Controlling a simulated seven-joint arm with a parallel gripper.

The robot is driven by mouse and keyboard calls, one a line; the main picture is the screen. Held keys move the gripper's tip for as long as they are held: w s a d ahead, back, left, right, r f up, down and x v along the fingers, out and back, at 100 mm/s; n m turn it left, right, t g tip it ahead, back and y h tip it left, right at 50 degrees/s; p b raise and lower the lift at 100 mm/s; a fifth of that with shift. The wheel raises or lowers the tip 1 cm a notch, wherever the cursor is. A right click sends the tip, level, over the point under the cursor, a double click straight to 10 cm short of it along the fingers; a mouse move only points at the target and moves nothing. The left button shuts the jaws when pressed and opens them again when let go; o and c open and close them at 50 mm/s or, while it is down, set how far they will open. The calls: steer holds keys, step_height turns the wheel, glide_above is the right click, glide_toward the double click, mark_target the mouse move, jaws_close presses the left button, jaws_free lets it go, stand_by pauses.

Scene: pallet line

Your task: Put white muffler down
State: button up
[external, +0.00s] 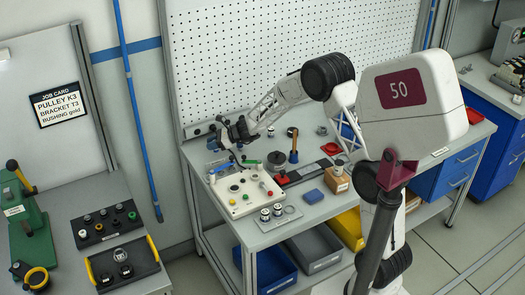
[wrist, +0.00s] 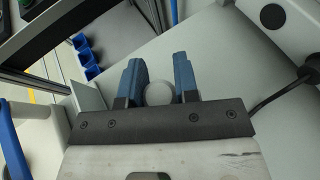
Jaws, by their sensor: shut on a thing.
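My gripper (wrist: 158,66) shows two blue fingers in the wrist view. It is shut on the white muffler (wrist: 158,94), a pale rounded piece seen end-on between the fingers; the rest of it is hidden. In the external view my gripper (external: 236,143) is dark and hangs over the back left of the workbench, above the rear of a white fixture board (external: 238,206). The muffler cannot be made out there.
The bench also holds a small metal plate (external: 289,219) with round parts, a blue block (external: 314,196), a cardboard box (external: 337,180), a dark round disc (external: 277,159) and red pieces (external: 331,149). A dark tray (external: 106,226) with knobs lies on the left table. Bins stand below the bench.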

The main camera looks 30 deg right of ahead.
steer(key=shift+f, duration=0.1)
steer(key=shift+f, duration=1.8)
steer(key=shift+f, duration=0.1)
steer(key=o, duration=0.9)
steer(key=v, duration=1.2)
steer(key=shift+s, duration=0.1)
